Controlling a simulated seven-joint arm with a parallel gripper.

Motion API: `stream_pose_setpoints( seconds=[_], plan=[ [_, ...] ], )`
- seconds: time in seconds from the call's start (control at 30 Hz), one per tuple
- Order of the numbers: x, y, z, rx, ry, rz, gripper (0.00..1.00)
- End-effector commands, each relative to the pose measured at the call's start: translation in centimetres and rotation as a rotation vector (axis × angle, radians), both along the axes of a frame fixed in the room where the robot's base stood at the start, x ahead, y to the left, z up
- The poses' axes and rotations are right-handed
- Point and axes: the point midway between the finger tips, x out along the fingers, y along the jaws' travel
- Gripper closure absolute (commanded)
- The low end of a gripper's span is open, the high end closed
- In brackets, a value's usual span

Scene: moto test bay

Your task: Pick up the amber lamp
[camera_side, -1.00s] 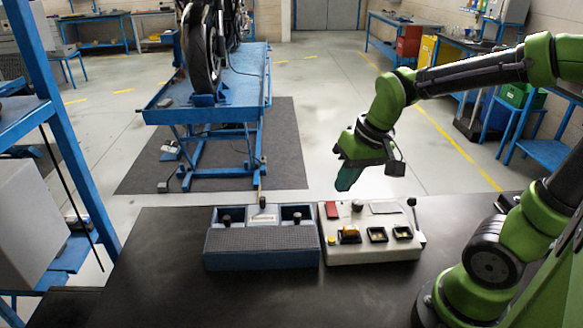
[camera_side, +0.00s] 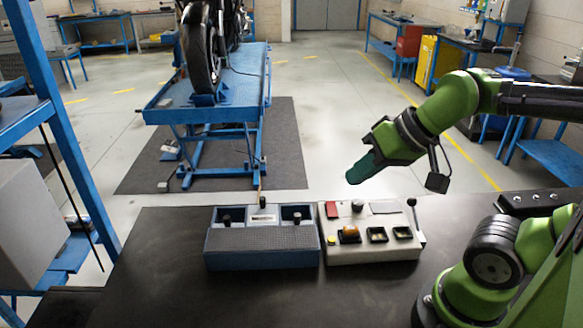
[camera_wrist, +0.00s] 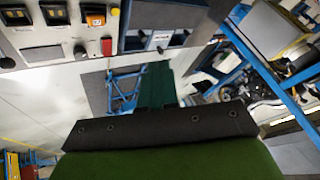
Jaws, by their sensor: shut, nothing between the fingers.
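The amber lamp (camera_side: 349,234) is a small orange block in the leftmost of several black-framed sockets on a cream control box.
The cream box (camera_side: 374,252) also has a yellow button (camera_side: 332,241), a red switch (camera_side: 332,209), a black knob and a side lever. A blue-grey box (camera_side: 262,260) stands close on its left. The black table (camera_side: 170,270) is bare to the left. A motorcycle lift stands behind.

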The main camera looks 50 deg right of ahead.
Motion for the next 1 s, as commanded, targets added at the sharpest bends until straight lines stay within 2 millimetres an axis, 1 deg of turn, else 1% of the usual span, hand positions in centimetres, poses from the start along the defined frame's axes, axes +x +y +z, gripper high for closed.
stream_pose_setpoints(
  seconds=[0.37, 0.4, 0.47, 0.73, 0.77, 1.0],
  plan=[
    [0.01, 0.00, 0.00, 0.000, 0.000, 0.000, 1.00],
    [0.01, 0.00, 0.00, 0.000, 0.000, 0.000, 0.97],
    [0.01, -0.01, -0.01, 0.000, 0.000, 0.000, 0.88],
    [0.01, 0.00, 0.00, 0.000, 0.000, 0.000, 0.46],
    [0.01, 0.00, 0.00, 0.000, 0.000, 0.000, 0.45],
    [0.02, -0.02, -0.03, 0.000, 0.001, -0.001, 0.45]
  ],
)
